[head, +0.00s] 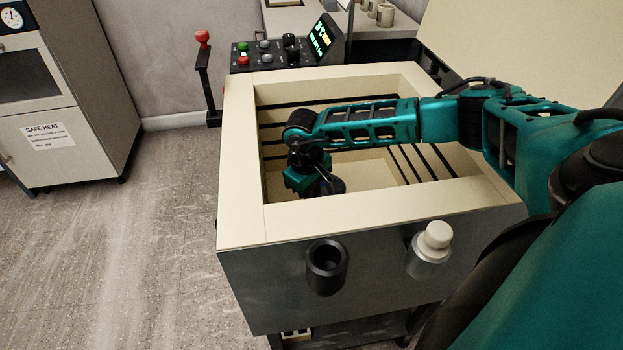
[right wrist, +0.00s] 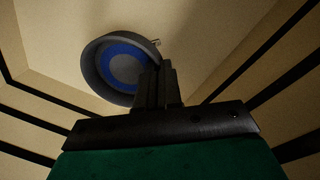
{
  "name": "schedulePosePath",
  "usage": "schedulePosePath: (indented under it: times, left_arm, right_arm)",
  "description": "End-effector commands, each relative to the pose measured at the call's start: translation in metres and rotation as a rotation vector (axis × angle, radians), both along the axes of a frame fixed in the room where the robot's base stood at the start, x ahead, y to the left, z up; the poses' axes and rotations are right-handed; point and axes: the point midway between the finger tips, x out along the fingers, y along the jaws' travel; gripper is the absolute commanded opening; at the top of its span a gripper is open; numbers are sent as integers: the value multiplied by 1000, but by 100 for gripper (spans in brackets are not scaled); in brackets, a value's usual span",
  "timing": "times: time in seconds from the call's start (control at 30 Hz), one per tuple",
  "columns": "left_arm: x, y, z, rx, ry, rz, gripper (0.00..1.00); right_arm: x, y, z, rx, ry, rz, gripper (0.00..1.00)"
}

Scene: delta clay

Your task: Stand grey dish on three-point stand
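The grey dish (right wrist: 90,70) has a blue inside and shows in the right wrist view, low in the box-like kiln chamber. My right gripper (right wrist: 158,68) reaches down into the chamber, its fingers close together on the dish's near right rim and hiding that part of it. In the head view the right gripper (head: 328,188) is small and dark inside the kiln, and I cannot make out the dish there. A tiny pale piece (right wrist: 156,42) shows just past the dish's rim; I cannot tell whether it is part of the three-point stand. My left gripper is out of view.
The kiln (head: 240,225) has thick cream walls with dark grooves inside, close around my right arm. Its lid (head: 520,40) stands open at the back right. A black port (head: 327,265) and a plugged port (head: 430,245) stick out in front. A control box (head: 265,55) stands behind.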

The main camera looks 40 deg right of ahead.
Motion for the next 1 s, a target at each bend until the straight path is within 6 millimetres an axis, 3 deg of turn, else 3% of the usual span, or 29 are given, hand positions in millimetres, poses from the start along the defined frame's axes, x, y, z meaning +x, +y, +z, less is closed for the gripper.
schedulePosePath:
  times: [0.4,0.77,0.8,1.0]
  left_arm:
    - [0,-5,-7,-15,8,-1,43]
    - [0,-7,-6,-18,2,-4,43]
    - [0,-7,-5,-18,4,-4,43]
    - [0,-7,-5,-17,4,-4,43]
  right_arm:
    - [0,0,-47,0,1,1,0]
    - [0,0,-50,0,0,1,0]
    - [0,0,-48,0,0,1,9]
    - [0,0,-48,0,0,0,28]
